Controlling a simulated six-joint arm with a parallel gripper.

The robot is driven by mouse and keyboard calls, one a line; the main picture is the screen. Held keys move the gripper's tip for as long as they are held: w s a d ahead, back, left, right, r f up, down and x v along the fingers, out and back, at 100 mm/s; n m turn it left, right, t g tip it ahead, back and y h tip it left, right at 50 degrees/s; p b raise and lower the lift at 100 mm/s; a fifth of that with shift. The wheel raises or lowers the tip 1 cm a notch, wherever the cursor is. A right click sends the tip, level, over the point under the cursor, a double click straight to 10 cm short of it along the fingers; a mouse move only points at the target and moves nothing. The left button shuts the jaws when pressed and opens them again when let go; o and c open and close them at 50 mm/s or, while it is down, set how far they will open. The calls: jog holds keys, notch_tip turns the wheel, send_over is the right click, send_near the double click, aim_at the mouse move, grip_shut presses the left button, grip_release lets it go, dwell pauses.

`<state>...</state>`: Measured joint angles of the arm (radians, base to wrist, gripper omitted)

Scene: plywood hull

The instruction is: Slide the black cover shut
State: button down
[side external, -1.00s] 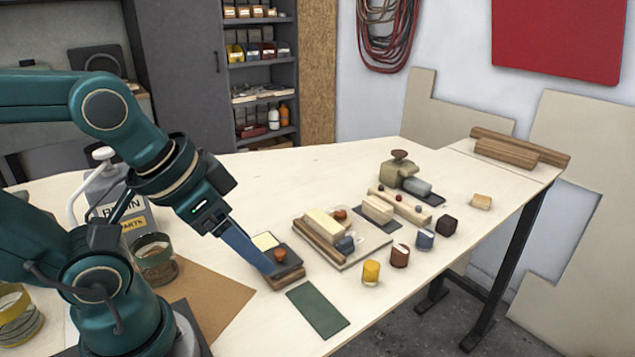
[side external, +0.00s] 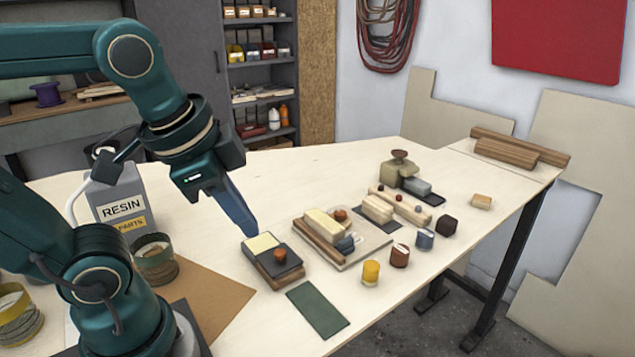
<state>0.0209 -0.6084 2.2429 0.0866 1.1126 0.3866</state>
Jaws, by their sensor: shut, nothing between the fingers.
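The black cover (side external: 287,266) with its round orange-brown knob (side external: 280,254) lies on a small wooden box (side external: 276,284). It sits over the box's near part. A cream-coloured area (side external: 261,243) shows uncovered at the far end. My gripper (side external: 251,231) is shut and empty, pointing down beside the far left end of the box, with its tips close to the cream area. In this view I cannot tell how high the tips are or whether they touch the box.
A tray (side external: 347,266) with wooden blocks stands just right of the box. A green mat (side external: 318,309) lies in front. Yellow, brown, blue and black pieces stand farther right. The table behind the box is bare.

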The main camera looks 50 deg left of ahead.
jog(key=w+r+m+g+y, duration=0.2)
jog(key=w+m+g, duration=0.1)
jog(key=w+m, duration=0.4)
jog(key=m+g+y, duration=0.1)
jog(key=m+g, duration=0.2)
send_near(288, 265)
jog(key=f, duration=0.2)
jog(key=d+f, duration=0.2)
jog(key=f, duration=0.1)
jog(key=shift+s+f, duration=0.1)
jog(key=shift+f, duration=0.2)
jog(key=shift+s+a+r, duration=0.1)
jog(key=shift+a, duration=0.5)
jog(key=shift+s+a, duration=0.15)
jog(key=shift+a, duration=0.45)
jog(key=shift+s+a, duration=0.15)
jog(key=shift+a, duration=0.5)
jog(key=a, duration=0.7)
jog(key=shift+a, duration=0.2)
